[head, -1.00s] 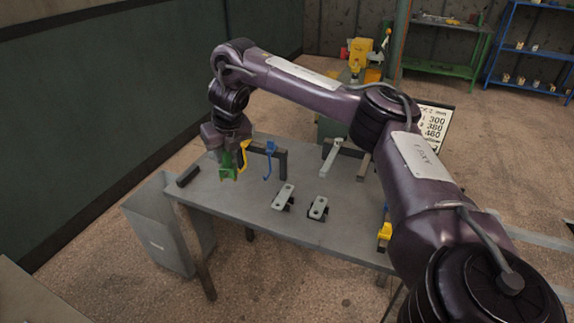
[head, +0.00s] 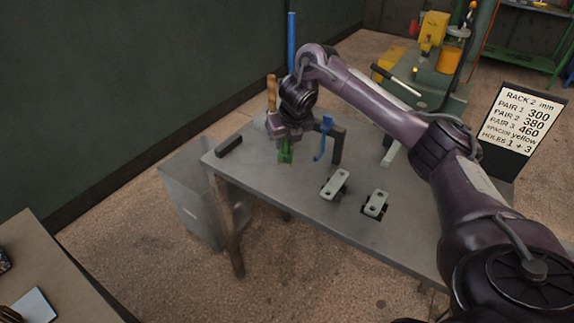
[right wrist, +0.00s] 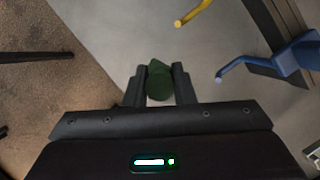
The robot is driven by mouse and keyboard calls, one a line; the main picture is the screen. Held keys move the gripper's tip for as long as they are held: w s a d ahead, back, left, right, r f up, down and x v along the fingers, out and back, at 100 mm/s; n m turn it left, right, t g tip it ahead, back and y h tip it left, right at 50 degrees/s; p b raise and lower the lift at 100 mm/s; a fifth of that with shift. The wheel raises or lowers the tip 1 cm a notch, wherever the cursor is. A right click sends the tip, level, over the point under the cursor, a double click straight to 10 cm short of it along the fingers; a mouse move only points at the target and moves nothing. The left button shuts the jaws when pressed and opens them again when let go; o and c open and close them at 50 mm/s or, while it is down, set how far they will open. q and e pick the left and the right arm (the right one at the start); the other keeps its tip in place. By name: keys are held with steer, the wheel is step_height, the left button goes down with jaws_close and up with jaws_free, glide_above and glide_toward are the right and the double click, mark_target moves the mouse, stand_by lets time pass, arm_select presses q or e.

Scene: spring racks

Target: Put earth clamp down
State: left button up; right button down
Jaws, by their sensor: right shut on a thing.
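The earth clamp appears to be the green piece (head: 285,153) under my right gripper (head: 286,143); its full shape is hard to make out. In the right wrist view the green piece (right wrist: 159,82) sits between the two dark fingers of my right gripper (right wrist: 160,84), which are shut on it. The gripper is over the left part of the grey table (head: 275,184), left of a blue hook (head: 323,140). I cannot tell whether the clamp touches the table. My left gripper is out of view.
A black block (head: 229,146) lies at the table's left edge. A yellow hook (right wrist: 192,13) and the blue hook (right wrist: 235,70) are close to the right gripper. Two pale slotted plates (head: 335,184) (head: 376,203) lie further right. A grey bin (head: 188,205) stands beside the table.

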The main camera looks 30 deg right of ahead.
mark_target(286, 153)
steer(key=shift+f, duration=0.65)
step_height(286, 153, down, 4)
steer(key=shift+s+r, duration=0.1)
steer(key=shift+r, duration=0.15)
steer(key=shift+f, duration=0.4)
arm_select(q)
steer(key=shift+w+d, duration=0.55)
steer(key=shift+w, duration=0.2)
arm_select(e)
steer(key=shift+a+r, duration=0.1)
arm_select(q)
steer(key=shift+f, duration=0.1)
arm_select(e)
steer(key=c, duration=1.3)
jaws_free()
steer(key=shift+f, duration=0.2)
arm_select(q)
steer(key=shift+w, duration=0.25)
arm_select(e)
steer(key=shift+o, duration=0.5)
arm_select(q)
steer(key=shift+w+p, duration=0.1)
steer(key=shift+p, duration=0.2)
arm_select(e)
steer(key=shift+r, duration=0.15)
